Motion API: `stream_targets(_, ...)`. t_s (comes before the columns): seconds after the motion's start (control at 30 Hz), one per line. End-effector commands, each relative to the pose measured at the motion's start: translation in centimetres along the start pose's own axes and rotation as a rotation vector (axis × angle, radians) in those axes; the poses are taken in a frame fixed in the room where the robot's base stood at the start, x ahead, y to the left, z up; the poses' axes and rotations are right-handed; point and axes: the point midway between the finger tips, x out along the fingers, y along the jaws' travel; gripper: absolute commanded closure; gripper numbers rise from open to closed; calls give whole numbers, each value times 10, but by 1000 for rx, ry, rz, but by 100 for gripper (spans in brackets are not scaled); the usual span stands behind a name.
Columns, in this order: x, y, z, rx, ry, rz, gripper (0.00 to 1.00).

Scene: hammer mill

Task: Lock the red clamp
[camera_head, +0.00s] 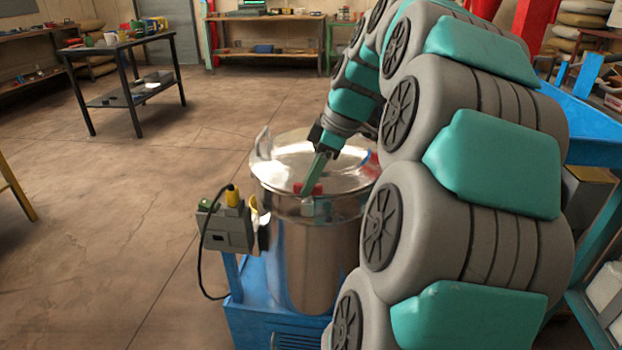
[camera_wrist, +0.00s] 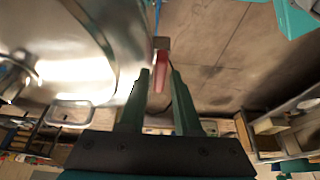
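The red clamp (camera_head: 309,189) sits at the near rim of a shiny steel vessel (camera_head: 312,255), below its metal lid (camera_head: 300,160). In the wrist view the red clamp (camera_wrist: 160,72) shows as a red handle between my fingertips, with a grey metal piece at its far end. My gripper (camera_head: 313,180) reaches down over the lid to the clamp. In the wrist view my gripper (camera_wrist: 158,72) has its two green fingers apart, one on each side of the red handle. Narrow gaps seem to remain, and contact is hard to judge.
The vessel stands on a blue frame (camera_head: 252,318). A grey control box (camera_head: 228,232) with a yellow and a green part and a black cable is at its left. A dark table (camera_head: 125,75) stands at the back left. The floor to the left is clear.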

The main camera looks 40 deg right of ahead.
Motion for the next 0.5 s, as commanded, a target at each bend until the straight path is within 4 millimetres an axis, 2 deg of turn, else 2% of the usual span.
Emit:
stream_targets(0.03,0,0,0,0,0,0,75)
stream_targets(0.27,0,0,0,0,0,0,100)
stream_targets(0.5,0,0,0,0,0,0,100)
